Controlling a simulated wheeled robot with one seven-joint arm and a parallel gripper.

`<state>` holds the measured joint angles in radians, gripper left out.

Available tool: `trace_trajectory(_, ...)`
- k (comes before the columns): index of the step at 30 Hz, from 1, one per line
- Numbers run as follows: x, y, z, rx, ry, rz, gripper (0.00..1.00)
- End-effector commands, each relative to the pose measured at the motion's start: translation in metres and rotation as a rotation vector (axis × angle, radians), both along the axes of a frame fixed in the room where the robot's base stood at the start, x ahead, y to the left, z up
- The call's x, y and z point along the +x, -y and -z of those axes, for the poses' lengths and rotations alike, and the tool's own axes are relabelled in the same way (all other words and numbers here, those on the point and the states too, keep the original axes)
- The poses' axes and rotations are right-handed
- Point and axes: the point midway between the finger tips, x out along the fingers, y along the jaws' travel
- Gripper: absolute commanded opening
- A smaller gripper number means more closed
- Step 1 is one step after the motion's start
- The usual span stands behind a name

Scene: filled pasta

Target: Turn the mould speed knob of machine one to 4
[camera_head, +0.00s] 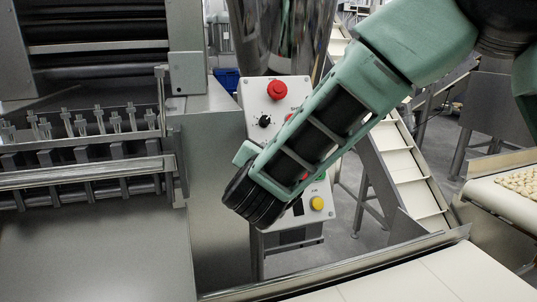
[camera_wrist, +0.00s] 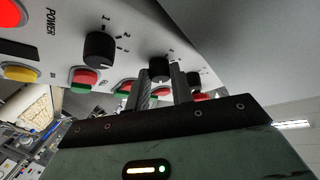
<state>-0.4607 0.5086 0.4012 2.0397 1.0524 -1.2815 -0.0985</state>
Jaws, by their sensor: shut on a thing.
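In the wrist view my gripper (camera_wrist: 162,80) has its two grey fingers on either side of a black knob (camera_wrist: 159,64) on the white control panel (camera_wrist: 150,22). It is shut on this knob. A larger black knob (camera_wrist: 99,48) with tick marks and numbers sits to its left, and another black knob (camera_wrist: 194,78) to its right. The held knob's label and pointer are too small or hidden to read. In the head view the panel (camera_head: 254,90) stands upright, and my arm covers its middle; the fingertips are hidden there.
A red mushroom button (camera_head: 277,90) and a black knob (camera_head: 264,121) show at the panel's top, a yellow button (camera_head: 317,203) low on it. A red button (camera_wrist: 85,77) lies near the fingers. A pale conveyor (camera_head: 430,280) runs in front.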

Motion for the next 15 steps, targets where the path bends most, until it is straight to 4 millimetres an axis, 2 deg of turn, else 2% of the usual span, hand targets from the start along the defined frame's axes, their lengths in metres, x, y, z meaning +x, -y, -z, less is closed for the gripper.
trace_trajectory(8, -0.0003, 0.0003, 0.0009, -0.002, -0.002, 0.000, 0.00)
trace_trajectory(9, -0.0003, 0.0003, 0.0009, -0.002, -0.002, 0.000, 0.34)
trace_trajectory(10, -0.0003, 0.0003, 0.0009, -0.002, -0.002, 0.000, 0.42)
trace_trajectory(15, -0.0001, 0.0003, 0.0005, -0.002, -0.001, -0.001, 0.44)
